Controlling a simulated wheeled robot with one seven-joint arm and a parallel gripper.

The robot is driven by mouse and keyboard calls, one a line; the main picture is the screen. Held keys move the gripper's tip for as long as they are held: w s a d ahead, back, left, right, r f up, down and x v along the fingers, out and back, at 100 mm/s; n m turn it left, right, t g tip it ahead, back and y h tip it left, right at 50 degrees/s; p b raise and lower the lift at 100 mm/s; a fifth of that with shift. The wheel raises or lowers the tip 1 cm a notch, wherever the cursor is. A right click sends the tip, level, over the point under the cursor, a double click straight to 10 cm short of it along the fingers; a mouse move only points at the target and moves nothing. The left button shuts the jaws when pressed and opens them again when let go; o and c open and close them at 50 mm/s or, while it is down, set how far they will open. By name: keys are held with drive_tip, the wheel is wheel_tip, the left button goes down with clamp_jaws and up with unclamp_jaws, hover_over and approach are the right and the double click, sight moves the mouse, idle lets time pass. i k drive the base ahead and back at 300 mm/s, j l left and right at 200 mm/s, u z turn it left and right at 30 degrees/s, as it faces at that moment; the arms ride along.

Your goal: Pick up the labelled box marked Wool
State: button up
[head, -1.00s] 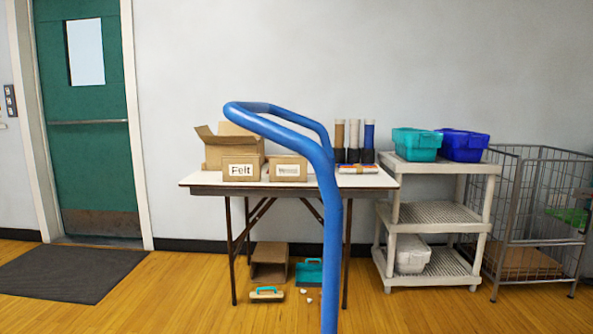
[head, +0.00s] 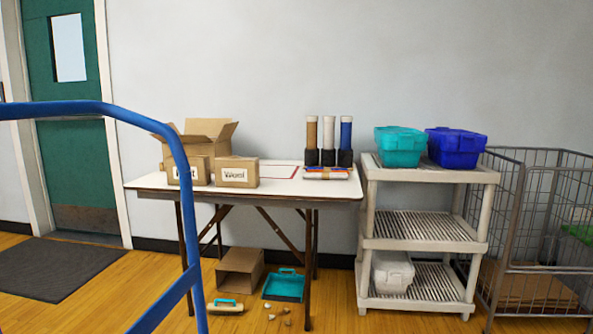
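The labelled box marked Wool (head: 237,172) is a small brown cardboard box with a white label on its front. It stands upright on the white-topped folding table (head: 272,184), near the front edge. Just left of it stands a similar box (head: 199,169), its label partly covered by a blue rail; the earlier view reads Felt. A larger open cardboard box (head: 210,137) with raised flaps stands behind them. My gripper is not in view.
A blue tubular rail (head: 60,110) crosses the near left. Several tubes in black holders (head: 328,157) and a flat bundle (head: 326,173) occupy the table's right end. A plastic shelf (head: 424,246) and wire cage (head: 535,240) stand right. Under the table lie a carton (head: 240,268) and dustpan (head: 284,285).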

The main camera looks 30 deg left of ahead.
sight(230, 172)
drive_tip(key=i+l, duration=0.2)
drive_tip(key=i, duration=0.3)
drive_tip(key=i+l+u, duration=0.15)
drive_tip(key=i, duration=0.3)
